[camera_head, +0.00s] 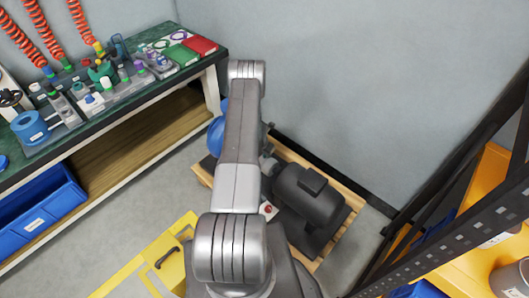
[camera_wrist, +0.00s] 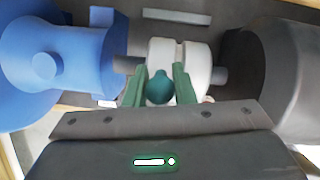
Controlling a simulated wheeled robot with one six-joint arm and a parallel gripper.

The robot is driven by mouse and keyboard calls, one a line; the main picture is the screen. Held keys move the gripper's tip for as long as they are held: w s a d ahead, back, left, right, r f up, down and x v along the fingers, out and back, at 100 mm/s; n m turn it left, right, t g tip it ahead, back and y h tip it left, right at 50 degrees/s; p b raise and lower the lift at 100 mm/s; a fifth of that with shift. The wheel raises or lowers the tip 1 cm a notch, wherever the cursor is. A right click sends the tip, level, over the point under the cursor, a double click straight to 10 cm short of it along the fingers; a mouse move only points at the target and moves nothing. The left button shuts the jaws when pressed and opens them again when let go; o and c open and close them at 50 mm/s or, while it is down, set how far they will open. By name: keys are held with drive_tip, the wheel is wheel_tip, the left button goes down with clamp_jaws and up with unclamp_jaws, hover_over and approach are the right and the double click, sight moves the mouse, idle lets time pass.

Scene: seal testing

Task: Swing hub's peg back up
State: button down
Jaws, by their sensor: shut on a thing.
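The hub (camera_wrist: 197,60) is a pale, split coupling on the shaft between a blue pump (camera_wrist: 62,68) and a dark motor (camera_wrist: 280,65) in the wrist view. A teal, round-ended peg (camera_wrist: 160,87) shows in front of the hub. My gripper (camera_wrist: 160,70) has its two green fingers on either side of the peg and is shut on it. The peg's far end and its joint with the hub are hidden, so I cannot tell its exact tilt. In the head view my arm covers the gripper and the hub.
In the head view the motor (camera_head: 309,196) and the partly hidden pump (camera_head: 216,136) stand on a wooden pallet (camera_head: 348,187). A green-topped workbench (camera_head: 107,116) is at left, a dark-framed rack (camera_head: 437,222) at right. A yellow floor frame (camera_head: 128,268) lies near the front.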

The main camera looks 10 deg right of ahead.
drive_tip(key=c, duration=1.4)
unclamp_jaws()
drive_tip(key=shift+d, duration=0.1)
drive_tip(key=shift+r, duration=0.1)
drive_tip(key=v, duration=1.3)
drive_tip(key=shift+r, duration=0.35)
drive_tip(key=x, duration=1.3)
drive_tip(key=shift+f, duration=0.4)
